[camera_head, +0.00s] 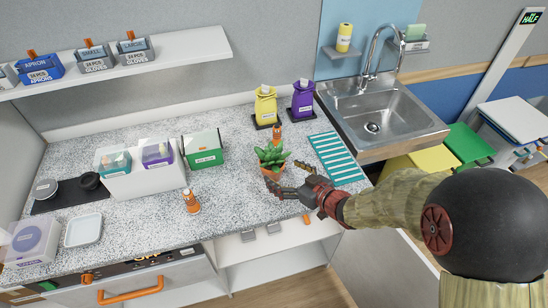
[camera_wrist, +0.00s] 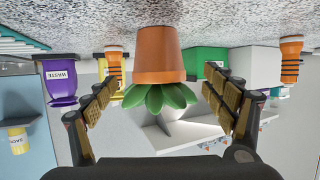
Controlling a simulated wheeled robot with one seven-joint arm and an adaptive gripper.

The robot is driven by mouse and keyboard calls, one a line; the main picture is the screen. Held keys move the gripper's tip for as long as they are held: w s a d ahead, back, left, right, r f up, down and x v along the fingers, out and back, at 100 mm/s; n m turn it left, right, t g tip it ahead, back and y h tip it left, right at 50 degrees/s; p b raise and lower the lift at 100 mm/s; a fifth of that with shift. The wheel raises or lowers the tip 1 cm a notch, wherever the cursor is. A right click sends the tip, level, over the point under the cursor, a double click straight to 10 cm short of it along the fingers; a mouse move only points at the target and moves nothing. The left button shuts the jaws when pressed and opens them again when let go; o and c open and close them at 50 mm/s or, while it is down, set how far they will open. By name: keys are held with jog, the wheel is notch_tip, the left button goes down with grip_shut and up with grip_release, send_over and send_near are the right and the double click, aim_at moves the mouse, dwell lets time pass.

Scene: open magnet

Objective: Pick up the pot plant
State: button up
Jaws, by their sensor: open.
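The pot plant, a green succulent (camera_head: 272,153) in a terracotta pot (camera_head: 272,168), stands on the speckled counter in the head view. My gripper (camera_head: 288,178) is close beside it, on its lower right side, with the fingers spread. The wrist view appears upside down. There the terracotta pot (camera_wrist: 158,55) and its leaves (camera_wrist: 158,97) sit centrally between the two finger pads of my gripper (camera_wrist: 161,90). Gaps show on both sides of the pot, and I see no clear contact. The gripper is open and empty.
An orange-and-white bottle (camera_head: 278,133) stands just behind the plant, another (camera_head: 191,202) at the front left. A teal striped mat (camera_head: 336,158) lies right. Yellow (camera_head: 265,107) and purple (camera_head: 302,100) containers stand behind. A green box (camera_head: 204,149) is left; the sink (camera_head: 382,113) is back right.

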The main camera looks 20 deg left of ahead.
aim_at(272, 167)
jog(key=x, duration=0.2)
jog(key=b+x, duration=0.1)
jog(key=x, duration=0.1)
jog(key=b+x, duration=0.1)
jog(key=x, duration=0.1)
jog(key=shift+w+f, duration=0.1)
jog(key=shift+f, duration=0.3)
jog(key=shift+w+a, duration=0.25)
jog(key=shift+a, duration=0.05)
jog(key=shift+c, duration=0.4)
jog(key=c, duration=1.5)
jog(key=shift+c, duration=0.6)
